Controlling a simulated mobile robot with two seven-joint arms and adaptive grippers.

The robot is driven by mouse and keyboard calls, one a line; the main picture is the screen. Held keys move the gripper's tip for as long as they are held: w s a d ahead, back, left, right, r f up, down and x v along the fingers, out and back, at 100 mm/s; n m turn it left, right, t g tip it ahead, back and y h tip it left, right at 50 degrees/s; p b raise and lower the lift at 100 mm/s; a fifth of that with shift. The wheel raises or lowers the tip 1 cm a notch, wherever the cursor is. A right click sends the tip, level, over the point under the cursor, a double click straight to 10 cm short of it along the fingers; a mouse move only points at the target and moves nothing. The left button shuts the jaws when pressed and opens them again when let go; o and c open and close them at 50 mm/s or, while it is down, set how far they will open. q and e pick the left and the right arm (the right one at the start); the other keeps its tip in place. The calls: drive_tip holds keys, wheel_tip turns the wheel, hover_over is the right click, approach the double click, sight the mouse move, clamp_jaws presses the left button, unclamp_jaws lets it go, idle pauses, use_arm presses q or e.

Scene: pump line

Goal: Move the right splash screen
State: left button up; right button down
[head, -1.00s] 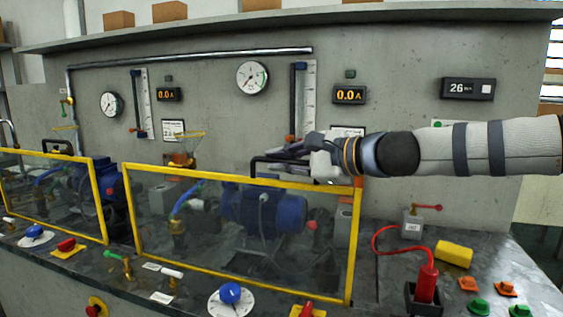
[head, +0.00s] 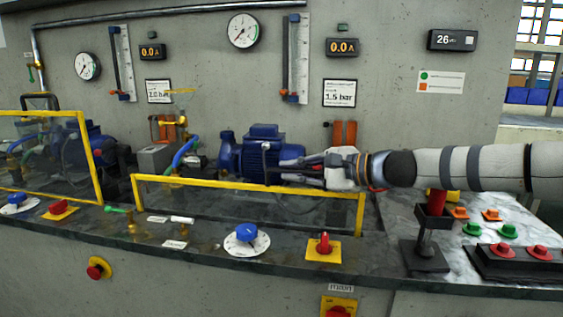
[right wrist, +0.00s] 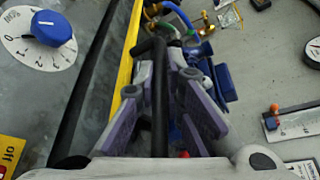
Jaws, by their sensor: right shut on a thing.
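The right splash screen (head: 245,187) is a clear panel in a yellow frame, in front of the right pump (head: 258,150). Its top bar stands much lower than that of the left screen (head: 83,150), and only a short strip of the panel shows above the bench. My right gripper (head: 292,172) reaches in from the right at the top bar. In the right wrist view its fingers (right wrist: 168,95) are shut on the screen's black handle (right wrist: 158,85), beside the yellow frame (right wrist: 127,60). My left gripper is not in view.
A blue dial knob (head: 246,232), a red switch on a yellow plate (head: 323,247) and small taps stand along the bench front. Red and green buttons (head: 508,231) and a red tool in a black holder (head: 435,215) are at right.

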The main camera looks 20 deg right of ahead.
drive_tip(key=shift+f+b, duration=0.3)
drive_tip(key=shift+f, duration=0.5)
drive_tip(key=c, duration=1.7)
unclamp_jaws()
wheel_tip(320, 180, up, 10)
drive_tip(key=shift+r, duration=0.1)
